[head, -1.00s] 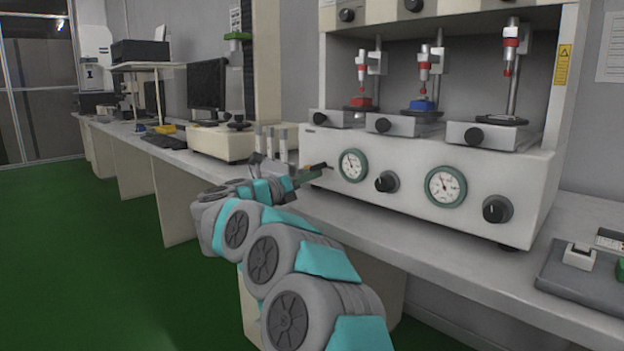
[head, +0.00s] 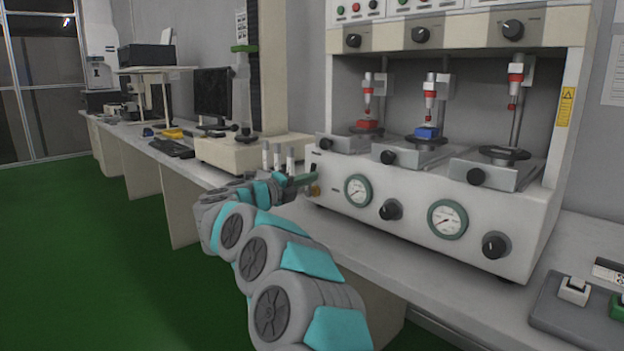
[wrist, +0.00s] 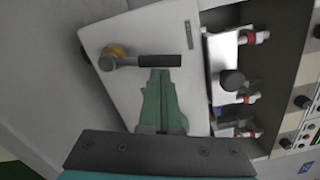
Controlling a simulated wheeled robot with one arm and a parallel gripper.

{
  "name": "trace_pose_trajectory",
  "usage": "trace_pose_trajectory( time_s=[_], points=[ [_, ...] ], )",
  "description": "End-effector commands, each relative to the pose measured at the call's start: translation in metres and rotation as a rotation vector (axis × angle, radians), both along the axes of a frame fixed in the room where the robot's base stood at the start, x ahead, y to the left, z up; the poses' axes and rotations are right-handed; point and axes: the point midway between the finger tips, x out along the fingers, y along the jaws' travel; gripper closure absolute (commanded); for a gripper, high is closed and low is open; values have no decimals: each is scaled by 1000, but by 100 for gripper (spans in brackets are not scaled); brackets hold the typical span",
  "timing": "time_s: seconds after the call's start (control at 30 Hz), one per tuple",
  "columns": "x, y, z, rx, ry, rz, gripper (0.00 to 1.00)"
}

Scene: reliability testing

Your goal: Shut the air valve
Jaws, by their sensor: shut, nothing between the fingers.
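The air valve has a round brass body (wrist: 116,52) and a black lever handle (wrist: 158,61) on a pale panel of the test machine. In the wrist view the handle points right from the brass body. My gripper (wrist: 160,74) has its green fingers together and empty, with the tips right at the handle's edge. I cannot tell whether they touch it. The handle is not clear there.
The test machine (head: 420,215) stands on a long bench (head: 350,232), with gauges and knobs on its front. Pale upright cylinders (head: 279,157) stand just behind my gripper. A grey switch box (head: 570,308) lies at the bench's right. Green floor is clear at left.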

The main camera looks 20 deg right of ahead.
Motion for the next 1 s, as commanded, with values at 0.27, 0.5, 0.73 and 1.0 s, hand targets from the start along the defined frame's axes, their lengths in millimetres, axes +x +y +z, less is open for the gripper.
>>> trace_pose_trajectory(
  time_s=[0.27, 0.5, 0.73, 1.0],
  points=[
    [8, 4, 5, 0, -4, 2, 100],
    [11, 5, 6, 1, -4, 1, 100],
    [12, 5, 6, 1, -3, 1, 100],
    [12, 5, 6, 1, -3, 1, 100]
  ],
)
